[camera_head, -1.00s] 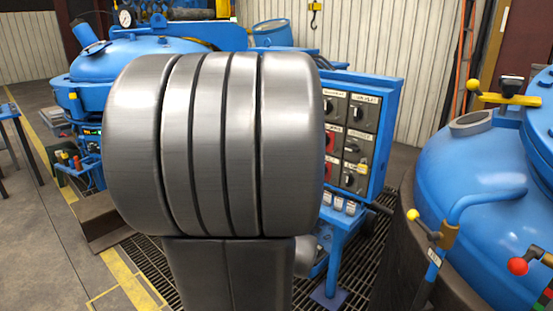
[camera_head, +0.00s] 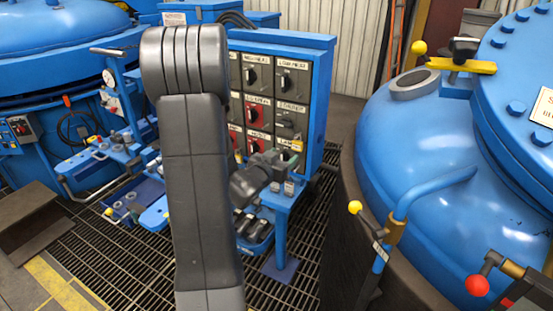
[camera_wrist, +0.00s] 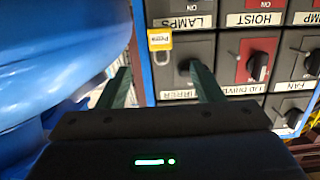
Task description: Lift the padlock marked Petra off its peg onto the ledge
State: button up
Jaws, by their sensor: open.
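The yellow padlock with a white label reading Petra (camera_wrist: 160,40) hangs at the edge of the switch panel, beside the stirrer switch (camera_wrist: 190,66). In the head view a small yellow patch, likely this padlock (camera_head: 296,145), shows at the panel's lower right. My gripper (camera_wrist: 158,72) is open, its two fingers pointing at the panel, with the padlock ahead, between and beyond the tips. Nothing is between the fingers. In the head view my gripper (camera_head: 276,166) is near the panel's lower part. The blue ledge (camera_head: 283,203) below the panel carries small grey padlocks (camera_head: 289,187).
The blue panel (camera_head: 317,100) holds several grey and red switches. A large blue vessel (camera_head: 440,170) stands to the right, with a yellow-knobbed lever (camera_head: 355,207) and a red knob (camera_head: 477,285). Grating covers the floor.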

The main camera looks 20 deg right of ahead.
aim_at(296, 143)
jog(key=p+x, duration=0.1)
jog(key=x, duration=0.9)
jog(key=shift+w+f, duration=0.1)
jog(key=shift+f, duration=0.05)
jog(key=c, duration=1.1)
jog(key=shift+r+p, duration=0.3)
jog(key=shift+r, duration=0.15)
jog(key=shift+f+b+v, duration=0.2)
jog(key=shift+b+v, duration=0.25)
jog(key=shift+v, duration=1)
jog(key=shift+f+b+v, duration=0.2)
jog(key=shift+b+v, duration=0.2)
jog(key=shift+v, duration=1.1)
